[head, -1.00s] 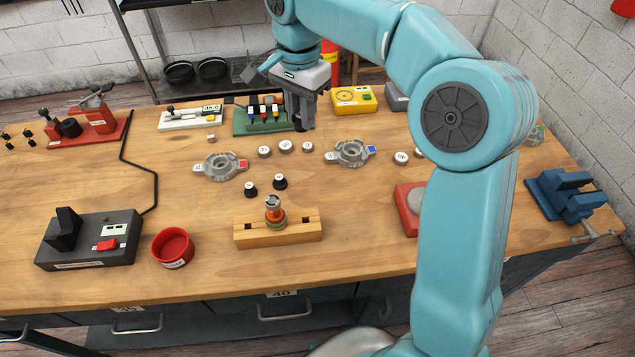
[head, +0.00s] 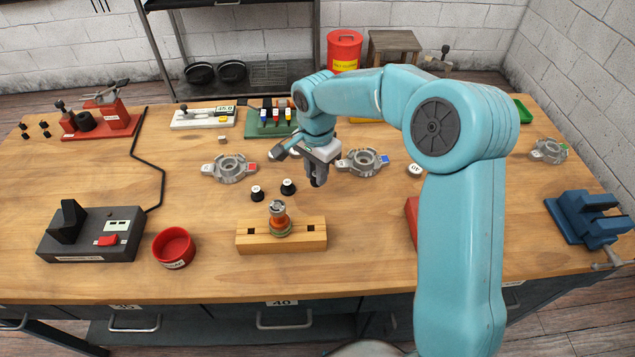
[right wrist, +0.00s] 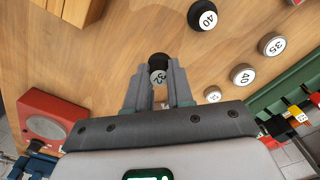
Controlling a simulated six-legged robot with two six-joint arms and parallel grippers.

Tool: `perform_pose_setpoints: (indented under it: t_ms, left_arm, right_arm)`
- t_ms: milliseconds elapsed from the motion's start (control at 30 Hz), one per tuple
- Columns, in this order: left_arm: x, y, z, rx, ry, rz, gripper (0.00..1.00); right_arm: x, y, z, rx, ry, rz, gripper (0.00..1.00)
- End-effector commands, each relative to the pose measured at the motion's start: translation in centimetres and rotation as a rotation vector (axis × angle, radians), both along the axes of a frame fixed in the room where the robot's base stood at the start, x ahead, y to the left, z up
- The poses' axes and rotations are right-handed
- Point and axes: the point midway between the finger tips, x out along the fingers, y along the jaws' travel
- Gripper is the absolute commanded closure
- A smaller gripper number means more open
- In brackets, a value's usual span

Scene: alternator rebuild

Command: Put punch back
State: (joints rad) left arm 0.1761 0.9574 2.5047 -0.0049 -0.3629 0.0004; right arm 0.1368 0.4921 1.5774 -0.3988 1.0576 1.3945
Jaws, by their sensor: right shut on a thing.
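My right gripper (head: 318,182) hangs over the middle of the bench, a little right of two black capped pieces (head: 288,187). In the right wrist view the piece sits between the fingertips (right wrist: 157,82). A similar black piece marked 40 (right wrist: 203,17) stands on the wood beyond, apart from the gripper. My left gripper is not in view.
A wooden block (head: 250,243) holding an orange-and-metal part is in front. Grey labelled discs (right wrist: 271,45) and a green rack (head: 251,129) lie behind. Two grey housings (head: 229,168) flank the black pieces. A red cup (head: 174,247) is front left, a blue vise (head: 585,218) far right.

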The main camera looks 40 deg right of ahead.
Motion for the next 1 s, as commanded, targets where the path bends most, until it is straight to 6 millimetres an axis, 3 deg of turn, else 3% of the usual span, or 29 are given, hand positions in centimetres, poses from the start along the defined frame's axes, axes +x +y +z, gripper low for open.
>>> perform_pose_setpoints:
  t_ms: [300,733,767,800,1000]
  left_arm:
    - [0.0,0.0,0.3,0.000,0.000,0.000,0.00]
    - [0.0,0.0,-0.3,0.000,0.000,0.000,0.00]
    - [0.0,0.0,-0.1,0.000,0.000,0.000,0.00]
    - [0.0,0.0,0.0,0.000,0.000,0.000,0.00]
    - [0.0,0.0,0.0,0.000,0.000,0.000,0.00]
  right_arm:
    - [0.0,-0.2,-4.2,0.000,0.003,0.000,1.00]
    - [0.0,-0.2,-5.1,0.000,0.000,0.000,1.00]
    - [0.0,-0.2,-4.9,0.000,0.000,0.000,0.68]
    - [0.0,-0.2,-4.9,0.000,0.001,0.000,0.55]
    - [0.0,-0.2,-4.9,0.000,0.001,0.000,0.53]
